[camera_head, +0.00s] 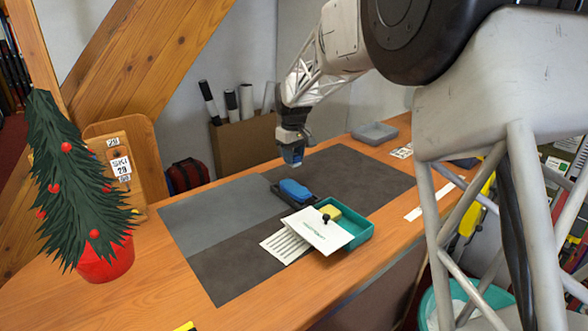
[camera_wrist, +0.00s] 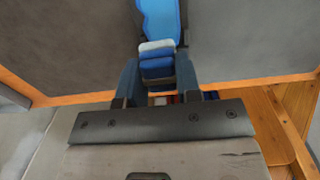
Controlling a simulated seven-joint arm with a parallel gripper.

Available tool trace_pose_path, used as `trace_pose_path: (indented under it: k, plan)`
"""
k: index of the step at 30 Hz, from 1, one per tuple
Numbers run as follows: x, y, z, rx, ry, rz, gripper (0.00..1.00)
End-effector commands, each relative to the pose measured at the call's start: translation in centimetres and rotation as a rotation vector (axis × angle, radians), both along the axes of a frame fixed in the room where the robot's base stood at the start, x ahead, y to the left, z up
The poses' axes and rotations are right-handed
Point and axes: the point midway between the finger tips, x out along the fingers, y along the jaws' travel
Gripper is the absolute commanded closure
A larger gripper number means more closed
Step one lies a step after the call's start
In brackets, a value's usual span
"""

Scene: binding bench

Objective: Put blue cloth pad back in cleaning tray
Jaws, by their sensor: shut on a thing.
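My gripper (camera_head: 292,150) hangs above the dark mat in the head view, shut on a small blue cloth pad (camera_head: 293,157). In the wrist view the pad (camera_wrist: 157,62) sits between the two fingers (camera_wrist: 157,82), and looks layered in blue with a pale band. The pad is clear of the bench. A teal open tray (camera_head: 358,238) stands on the mat, to the right of and nearer than the gripper. It holds a yellow block (camera_head: 329,211); a white card (camera_head: 322,232) with a black knob covers its left part and hides some of its inside.
A brighter blue object (camera_head: 295,190) lies in a low dark holder (camera_head: 284,199) beside the teal tray; it also shows in the wrist view (camera_wrist: 160,18). A grey tray (camera_head: 375,133) stands at the back. A striped sheet (camera_head: 286,246) lies left of the card. The mat's left half is clear.

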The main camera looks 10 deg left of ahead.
Motion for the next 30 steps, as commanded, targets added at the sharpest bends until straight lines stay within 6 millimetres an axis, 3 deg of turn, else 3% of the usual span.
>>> trace_pose_path:
  k: [8,14,30]
  plan:
    - [-0.3,-0.4,0.0,0.0,0.0,-0.03,0.88]
    - [-1.3,-1.8,0.1,0.0,0.0,-0.14,0.88]
    - [-7.3,-8.8,0.0,0.001,-0.001,-0.747,0.88]
